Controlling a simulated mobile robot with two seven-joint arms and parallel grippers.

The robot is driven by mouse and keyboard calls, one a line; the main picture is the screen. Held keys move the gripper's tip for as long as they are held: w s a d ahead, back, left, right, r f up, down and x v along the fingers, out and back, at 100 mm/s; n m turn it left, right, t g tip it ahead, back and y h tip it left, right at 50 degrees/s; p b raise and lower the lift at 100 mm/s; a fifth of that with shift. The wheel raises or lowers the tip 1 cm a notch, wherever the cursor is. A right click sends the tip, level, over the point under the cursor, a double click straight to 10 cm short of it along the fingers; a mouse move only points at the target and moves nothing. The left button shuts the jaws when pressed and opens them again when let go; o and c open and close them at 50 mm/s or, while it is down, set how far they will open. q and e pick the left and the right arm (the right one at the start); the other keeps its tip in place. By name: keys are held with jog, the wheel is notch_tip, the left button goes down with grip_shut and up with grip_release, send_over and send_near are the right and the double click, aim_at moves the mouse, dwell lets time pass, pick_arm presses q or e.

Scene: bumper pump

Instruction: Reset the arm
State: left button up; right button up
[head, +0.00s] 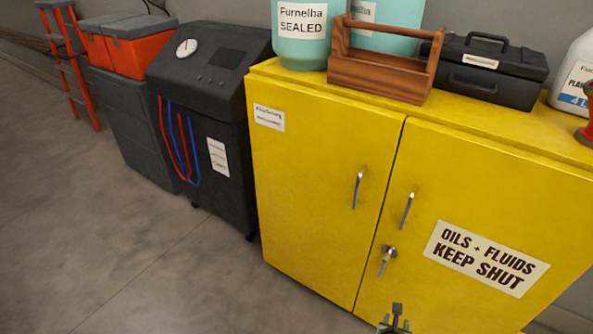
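A gripper of mine (396,321), most likely the right one, just shows at the bottom edge in the head view, in front of the yellow cabinet's lower part. Only its dark tip with small greenish parts is visible. The rest is cut off by the frame, so I cannot tell if it is open or shut. I see nothing held in it. My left gripper is not in view.
A yellow cabinet (315,190) with closed doors fills the right. On top stand a wooden tool carrier (380,75), a black toolbox (490,75) and teal containers (300,50). A dark machine (215,110) stands left of it. The floor at left is clear.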

jog(key=d+r+h, duration=0.2)
jog(key=d, duration=0.9)
jog(key=d+r+h, duration=0.1)
jog(key=d+r, duration=0.1)
jog(key=d, duration=0.9)
jog(key=s+a+f+m+g+y, duration=0.1)
jog(key=s+a+f+m+y, duration=0.15)
jog(key=s+a+m, duration=0.45)
jog(key=s+a+f+m+y, duration=0.1)
jog(key=s+a+m+y, duration=0.3)
jog(key=s+a+m, duration=0.3)
jog(key=s+a+r+m+t+y, duration=0.1)
jog(key=s+a+r+m+y, duration=0.25)
jog(key=a+r+m, duration=0.5)
jog(key=a+m+t, duration=0.1)
jog(key=a+m, duration=0.6)
jog(key=a, duration=0.2)
jog(key=shift+w+a+r, duration=0.2)
jog(key=shift+a+r, duration=0.15)
